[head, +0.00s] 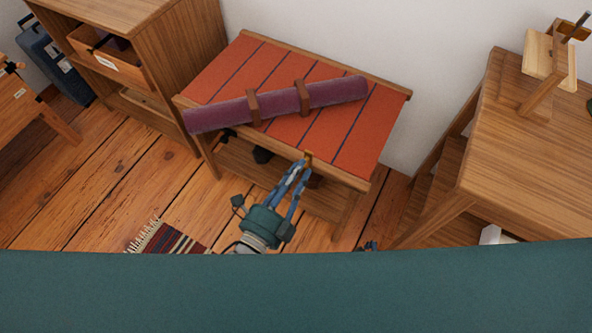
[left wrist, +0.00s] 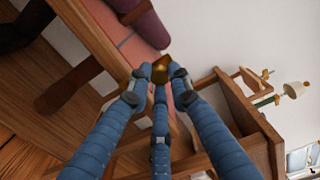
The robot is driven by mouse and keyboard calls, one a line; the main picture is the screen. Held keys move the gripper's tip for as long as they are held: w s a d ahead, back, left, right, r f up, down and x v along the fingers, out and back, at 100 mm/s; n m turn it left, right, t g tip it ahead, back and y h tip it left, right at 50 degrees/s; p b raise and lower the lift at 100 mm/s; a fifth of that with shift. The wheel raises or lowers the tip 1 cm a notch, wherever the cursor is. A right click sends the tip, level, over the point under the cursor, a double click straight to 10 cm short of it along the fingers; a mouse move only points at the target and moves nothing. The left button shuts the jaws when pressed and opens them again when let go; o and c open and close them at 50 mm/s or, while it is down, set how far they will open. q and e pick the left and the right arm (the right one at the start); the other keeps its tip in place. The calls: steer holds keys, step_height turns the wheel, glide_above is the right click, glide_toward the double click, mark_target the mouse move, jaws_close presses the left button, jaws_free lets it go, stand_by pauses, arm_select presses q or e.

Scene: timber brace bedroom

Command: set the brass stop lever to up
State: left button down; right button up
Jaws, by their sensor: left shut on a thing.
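The brass stop lever (head: 308,157) is a small golden-brown piece at the front edge of the red striped bench (head: 345,145), right of its middle. My left gripper (head: 301,166) reaches up to it from below. In the left wrist view, the blue fingers (left wrist: 160,76) are closed around the lever (left wrist: 160,66), and its brass end shows between the fingertips. The fingers hide much of it, so I cannot tell whether it stands up or down. A bit of my right gripper (head: 368,246) shows at the lower edge; its fingertips are too hidden to read.
A rolled purple bolster (head: 335,92) with brown straps lies across the bench. A wooden shelf (head: 185,60) stands at the left and a wooden desk (head: 535,160) at the right. A striped rug (head: 172,239) lies on the floor in front.

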arm_select(q)
steer(key=shift+s+f, duration=0.1)
steer(key=shift+f, duration=0.1)
steer(key=c, duration=1.6)
jaws_free()
steer(key=shift+o, duration=0.2)
steer(key=shift+r, duration=0.1)
steer(key=v, duration=1.2)
